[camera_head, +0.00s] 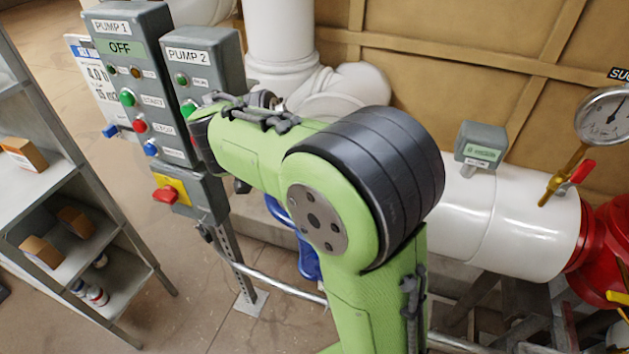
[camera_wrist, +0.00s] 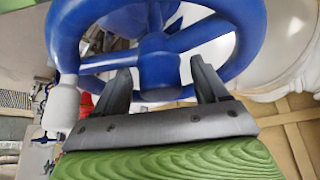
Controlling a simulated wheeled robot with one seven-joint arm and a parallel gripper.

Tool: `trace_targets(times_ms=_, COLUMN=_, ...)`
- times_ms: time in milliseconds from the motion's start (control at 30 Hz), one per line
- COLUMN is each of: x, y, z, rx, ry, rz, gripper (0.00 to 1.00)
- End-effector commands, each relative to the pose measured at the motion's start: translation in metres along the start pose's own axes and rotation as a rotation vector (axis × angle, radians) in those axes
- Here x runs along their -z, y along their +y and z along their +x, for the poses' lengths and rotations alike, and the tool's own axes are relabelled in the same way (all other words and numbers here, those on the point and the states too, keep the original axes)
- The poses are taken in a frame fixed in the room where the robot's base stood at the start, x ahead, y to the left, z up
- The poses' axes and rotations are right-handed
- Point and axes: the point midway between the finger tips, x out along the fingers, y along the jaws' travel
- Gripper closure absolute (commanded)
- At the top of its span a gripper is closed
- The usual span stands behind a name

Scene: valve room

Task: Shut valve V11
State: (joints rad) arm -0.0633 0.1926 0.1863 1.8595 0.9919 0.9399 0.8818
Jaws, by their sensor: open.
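A blue handwheel fills the top of the wrist view (camera_wrist: 250,35), with its spokes, its hub and a pale grip (camera_wrist: 62,108) on the left of its rim. In the head view a small part of a blue wheel (camera_head: 308,262) shows behind my arm, low in the picture. No V11 label is readable, so I cannot tell the valve's number. My gripper (camera_wrist: 160,68) is open in the wrist view, its two dark fingers pointing at the wheel, one on each side of the hub. Whether they touch it is unclear. In the head view my arm hides the gripper.
The PUMP 1 panel (camera_head: 128,75) reads OFF; the PUMP 2 panel (camera_head: 205,70) stands beside it. A shelf (camera_head: 130,250) with small boxes is at left. White piping (camera_head: 510,220), a gauge (camera_head: 604,115) and a red-handled cock (camera_head: 582,171) are at right. A low rail crosses the floor.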

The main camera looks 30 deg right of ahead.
Motion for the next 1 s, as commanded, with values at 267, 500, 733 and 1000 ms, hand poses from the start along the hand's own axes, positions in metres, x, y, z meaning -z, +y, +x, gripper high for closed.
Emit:
trace_targets(times_ms=267, x=0.015, y=0.0, z=-0.028, rx=0.003, ry=0.001, rz=0.001, gripper=0.28)
trace_targets(times_ms=500, x=0.031, y=0.0, z=-0.057, rx=0.002, ry=0.001, rz=0.001, gripper=0.28)
trace_targets(times_ms=733, x=0.032, y=0.0, z=-0.058, rx=0.002, ry=0.001, rz=0.002, gripper=0.28)
trace_targets(times_ms=1000, x=0.03, y=0.002, z=-0.051, rx=0.209, ry=0.005, rz=-0.362, gripper=0.28)
